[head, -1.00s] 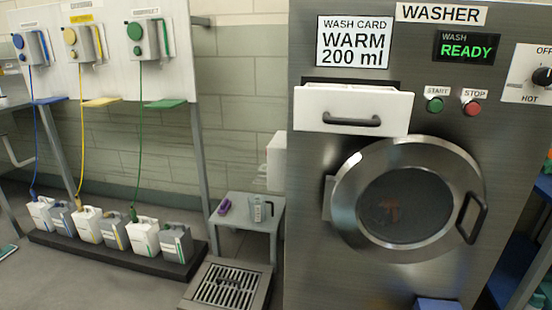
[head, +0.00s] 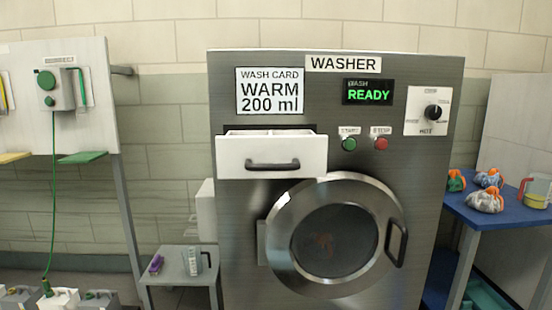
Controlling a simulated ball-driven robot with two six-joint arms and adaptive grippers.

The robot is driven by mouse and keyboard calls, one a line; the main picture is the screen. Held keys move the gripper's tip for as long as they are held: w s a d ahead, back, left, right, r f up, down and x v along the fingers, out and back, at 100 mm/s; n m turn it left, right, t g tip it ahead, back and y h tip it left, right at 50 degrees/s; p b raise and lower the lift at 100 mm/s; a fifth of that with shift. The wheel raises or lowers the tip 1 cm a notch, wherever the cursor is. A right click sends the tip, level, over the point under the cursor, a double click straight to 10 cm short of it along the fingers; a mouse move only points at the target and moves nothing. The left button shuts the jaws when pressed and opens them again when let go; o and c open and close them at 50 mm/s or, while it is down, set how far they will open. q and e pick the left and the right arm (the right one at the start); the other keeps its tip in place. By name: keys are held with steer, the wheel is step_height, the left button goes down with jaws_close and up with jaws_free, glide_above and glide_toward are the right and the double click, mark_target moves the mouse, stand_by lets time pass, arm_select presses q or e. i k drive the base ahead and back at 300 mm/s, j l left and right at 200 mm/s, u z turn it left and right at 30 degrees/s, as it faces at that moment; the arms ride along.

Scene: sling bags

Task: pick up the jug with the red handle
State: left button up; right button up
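A jug (head: 538,190) with a red handle stands upright on the blue-topped table at the far right of the head view. Its body looks clear above and yellowish below, and its handle is on its left side. The picture's right edge is close to it. Neither gripper shows in the head view.
The washer (head: 232,230) stands in the middle with its drawer (head: 230,158) pulled out and its round door (head: 283,240) shut. Several orange, grey and green bundles (head: 487,200) lie left of the red-handled jug on the blue table (head: 475,219). A purple item (head: 156,264) lies on the grey table.

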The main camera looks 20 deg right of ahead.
mark_target(538, 190)
steer(key=z, duration=2.15)
steer(key=u, duration=1)
steer(key=i+l+u, duration=0.1)
steer(key=l, duration=0.25)
steer(key=i+l+u, duration=0.1)
steer(key=l, duration=0.25)
steer(key=i, duration=0.1)
